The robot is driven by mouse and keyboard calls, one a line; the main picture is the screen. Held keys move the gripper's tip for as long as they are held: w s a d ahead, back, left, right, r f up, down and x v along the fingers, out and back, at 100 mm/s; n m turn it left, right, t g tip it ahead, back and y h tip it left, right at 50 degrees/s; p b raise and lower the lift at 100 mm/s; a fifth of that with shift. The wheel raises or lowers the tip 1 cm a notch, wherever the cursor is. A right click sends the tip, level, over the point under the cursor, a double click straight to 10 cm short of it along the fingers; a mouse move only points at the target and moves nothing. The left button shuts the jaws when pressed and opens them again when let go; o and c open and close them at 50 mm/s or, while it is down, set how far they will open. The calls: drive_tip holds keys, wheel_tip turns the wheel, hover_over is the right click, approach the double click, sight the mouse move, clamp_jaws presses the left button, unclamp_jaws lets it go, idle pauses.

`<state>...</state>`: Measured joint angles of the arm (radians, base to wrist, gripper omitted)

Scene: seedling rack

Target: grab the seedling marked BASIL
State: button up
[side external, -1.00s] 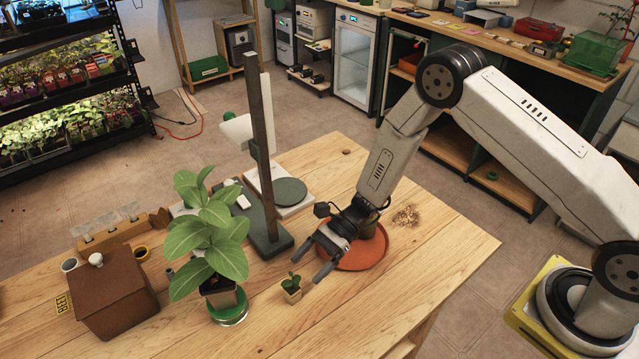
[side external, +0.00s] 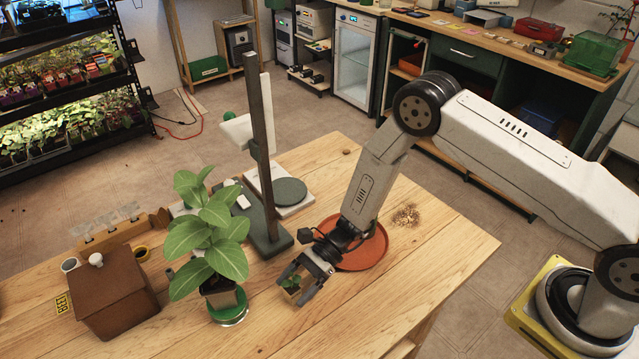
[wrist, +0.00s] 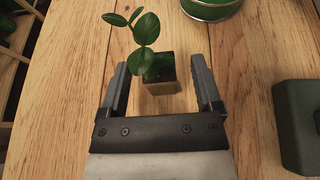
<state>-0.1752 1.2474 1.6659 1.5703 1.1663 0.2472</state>
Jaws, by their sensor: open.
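A small leafy seedling (side external: 293,283) in a little square tan pot stands on the wooden table; it also shows in the wrist view (wrist: 160,82). No name is readable on it, so I cannot tell whether it is marked BASIL. My gripper (side external: 290,292) is open and low over the table, with its fingers on either side of the seedling. In the wrist view my gripper (wrist: 158,66) has the pot between its fingertips, with a visible gap on both sides. No BASIL label is readable in either view.
A large leafy plant (side external: 208,240) stands left of my gripper. A dark post with a heavy base (side external: 270,242) stands behind. A terracotta saucer (side external: 374,258) lies partly behind my arm.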

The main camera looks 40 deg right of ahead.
drive_tip(key=shift+x, duration=1.5)
drive_tip(key=shift+d, duration=0.1)
clamp_jaws()
